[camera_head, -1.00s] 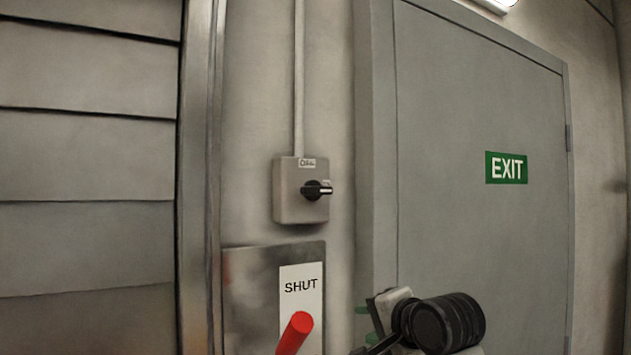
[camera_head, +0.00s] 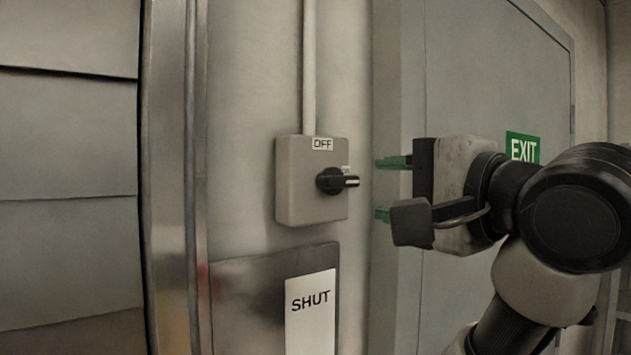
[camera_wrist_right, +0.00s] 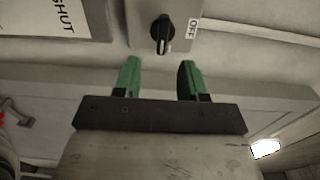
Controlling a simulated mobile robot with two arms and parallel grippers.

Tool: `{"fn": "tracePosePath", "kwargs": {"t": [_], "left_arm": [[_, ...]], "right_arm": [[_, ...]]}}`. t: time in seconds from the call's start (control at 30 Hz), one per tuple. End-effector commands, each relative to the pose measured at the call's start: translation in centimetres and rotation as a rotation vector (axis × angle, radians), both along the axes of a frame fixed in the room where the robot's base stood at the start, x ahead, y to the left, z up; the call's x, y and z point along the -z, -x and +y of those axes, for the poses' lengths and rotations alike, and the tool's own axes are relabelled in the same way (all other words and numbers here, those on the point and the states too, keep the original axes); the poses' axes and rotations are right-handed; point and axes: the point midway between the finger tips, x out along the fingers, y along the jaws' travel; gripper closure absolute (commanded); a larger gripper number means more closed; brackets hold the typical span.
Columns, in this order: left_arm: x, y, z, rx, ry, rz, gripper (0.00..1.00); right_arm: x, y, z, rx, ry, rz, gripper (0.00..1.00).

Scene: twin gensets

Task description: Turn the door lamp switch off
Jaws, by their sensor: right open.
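The door lamp switch is a grey box (camera_head: 298,205) on the wall with a black rotary knob (camera_head: 336,181). An OFF label sits at its top and a second, partly hidden label at its right. The knob's handle points right, toward that second label. My right gripper (camera_head: 384,188) is open and empty, just right of the knob, its green fingertips pointing toward it without touching. In the right wrist view the knob (camera_wrist_right: 162,36) lies ahead of and between the open fingertips (camera_wrist_right: 160,66), with a gap. My left gripper is not in view.
A metal plate with a SHUT label (camera_head: 310,310) is on the wall below the switch. A conduit (camera_head: 309,70) runs up from the box. A grey door with an EXIT sign (camera_head: 522,148) stands behind my right arm. Grey slats (camera_head: 65,150) are at left.

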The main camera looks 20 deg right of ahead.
Motion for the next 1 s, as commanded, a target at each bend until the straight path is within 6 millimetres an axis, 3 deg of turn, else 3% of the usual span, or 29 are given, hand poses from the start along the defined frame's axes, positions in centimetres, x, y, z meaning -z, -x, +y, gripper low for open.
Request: {"fn": "tracePosePath", "kwargs": {"t": [0.13,0.27,0.4,0.53,0.7,0.8,1.0], "left_arm": [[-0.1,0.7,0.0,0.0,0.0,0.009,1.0],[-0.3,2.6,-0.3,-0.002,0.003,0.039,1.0],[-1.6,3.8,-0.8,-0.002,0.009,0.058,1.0],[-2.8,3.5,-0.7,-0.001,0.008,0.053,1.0],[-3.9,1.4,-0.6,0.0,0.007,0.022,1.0],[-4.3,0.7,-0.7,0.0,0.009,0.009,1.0],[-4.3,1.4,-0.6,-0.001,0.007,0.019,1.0]], "right_arm": [[-0.1,-0.7,0.4,-0.006,-0.005,-0.001,0.58],[-0.1,-1.8,0.8,-0.008,-0.005,0.001,0.58],[-0.3,-4.1,1.5,0.0,0.002,0.011,0.58],[-0.3,-6.6,2.4,0.0,0.003,0.008,0.58],[-0.1,-8.9,3.2,0.001,0.002,0.006,0.58],[0.0,-9.7,3.5,0.001,0.002,0.005,0.58],[0.2,-10.2,3.7,0.001,0.001,0.002,0.58]]}}
